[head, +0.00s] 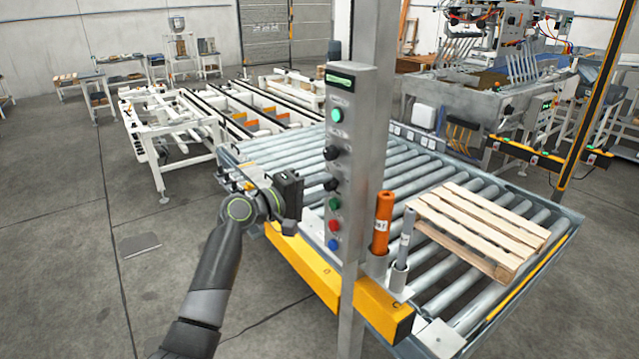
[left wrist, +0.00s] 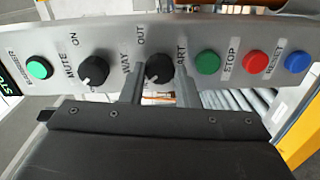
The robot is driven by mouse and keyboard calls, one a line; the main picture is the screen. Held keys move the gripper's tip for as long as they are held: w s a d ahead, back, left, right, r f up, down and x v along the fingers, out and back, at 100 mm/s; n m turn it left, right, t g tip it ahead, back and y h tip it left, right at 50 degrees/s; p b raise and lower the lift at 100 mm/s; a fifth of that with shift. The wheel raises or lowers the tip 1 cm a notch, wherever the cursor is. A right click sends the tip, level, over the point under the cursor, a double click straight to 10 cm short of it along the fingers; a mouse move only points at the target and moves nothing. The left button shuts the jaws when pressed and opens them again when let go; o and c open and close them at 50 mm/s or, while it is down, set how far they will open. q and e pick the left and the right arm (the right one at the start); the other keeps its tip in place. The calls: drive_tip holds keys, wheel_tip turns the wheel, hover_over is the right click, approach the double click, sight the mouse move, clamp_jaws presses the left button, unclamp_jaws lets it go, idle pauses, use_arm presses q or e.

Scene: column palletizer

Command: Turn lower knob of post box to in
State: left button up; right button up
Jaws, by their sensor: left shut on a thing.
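The grey post box (head: 349,150) is fixed to a square metal post and carries a column of buttons and two black knobs. The lower knob (head: 331,184) is at the fingertips of my left gripper (head: 322,185). In the left wrist view, the lower knob (left wrist: 158,68) sits between the two fingers of my left gripper (left wrist: 160,72), which are shut on it. The word OUT shows beside it; the IN label is hidden, and I cannot tell its pointer's exact direction. The upper knob (left wrist: 94,72), by MUTE and ON, is free. My right gripper is not in view.
Green (left wrist: 207,62), red (left wrist: 255,62) and blue (left wrist: 298,62) buttons sit close beside the lower knob. An orange tube (head: 382,222) and a grey handheld tool (head: 405,238) stand in holders right of the post. Behind is a roller conveyor (head: 290,165) with a wooden pallet (head: 480,225).

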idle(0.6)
use_arm(q)
drive_tip(key=o, duration=1)
drive_tip(key=shift+a, duration=0.1)
drive_tip(key=shift+b+v, duration=2.8)
drive_tip(key=shift+v, duration=5.8)
drive_tip(key=shift+f, duration=0.1)
